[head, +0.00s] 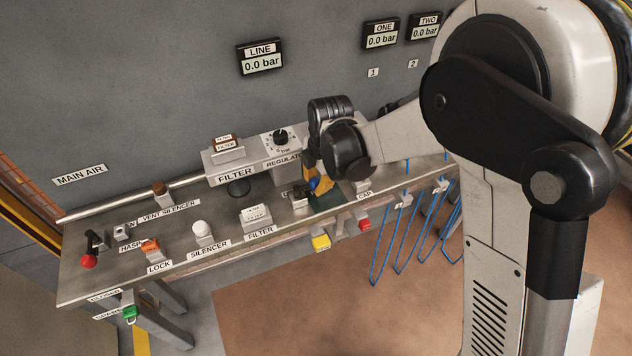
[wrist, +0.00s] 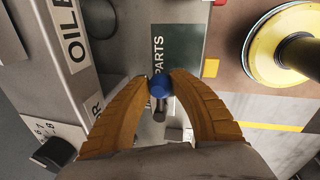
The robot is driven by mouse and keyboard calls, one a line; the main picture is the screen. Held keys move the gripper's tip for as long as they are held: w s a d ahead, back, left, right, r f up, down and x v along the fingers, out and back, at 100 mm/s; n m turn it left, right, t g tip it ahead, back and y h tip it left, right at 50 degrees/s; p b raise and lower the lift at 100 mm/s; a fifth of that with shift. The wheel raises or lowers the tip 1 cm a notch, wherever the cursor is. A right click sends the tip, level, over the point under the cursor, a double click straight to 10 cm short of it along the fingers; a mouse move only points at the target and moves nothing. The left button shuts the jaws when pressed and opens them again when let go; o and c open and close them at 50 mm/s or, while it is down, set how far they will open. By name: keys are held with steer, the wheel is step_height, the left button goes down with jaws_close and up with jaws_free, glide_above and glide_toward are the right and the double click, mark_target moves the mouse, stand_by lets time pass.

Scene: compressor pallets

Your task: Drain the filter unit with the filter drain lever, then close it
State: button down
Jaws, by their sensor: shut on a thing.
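The filter unit (head: 231,153) is the grey block labelled FILTER at the back of the bench, with a dark bowl (head: 238,188) below it. My gripper (head: 318,181) is right of it, pointing down over the bench. A short grey piece shows below the knob in the wrist view. The knob may belong to the filter drain lever; its label is not readable. Any drain flow cannot be seen.
A green PARTS mat (wrist: 178,50) lies beside the knob. The regulator dial (head: 281,137) stands behind my gripper. A spare filter box (head: 256,217), silencer (head: 202,231) and red-knobbed lever (head: 89,261) are leftward. Blue hoses (head: 403,237) hang at right. The LINE display (head: 262,59) reads 0.0 bar.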

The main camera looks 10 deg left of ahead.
steer(key=shift+w, duration=0.1)
steer(key=c, duration=1.1)
jaws_free()
steer(key=shift+c, duration=0.2)
step_height(320, 180, up, 12)
steer(key=s+d, duration=0.1)
steer(key=shift+s+d, duration=0.3)
steer(key=shift+s, duration=0.1)
steer(key=shift+f, duration=0.1)
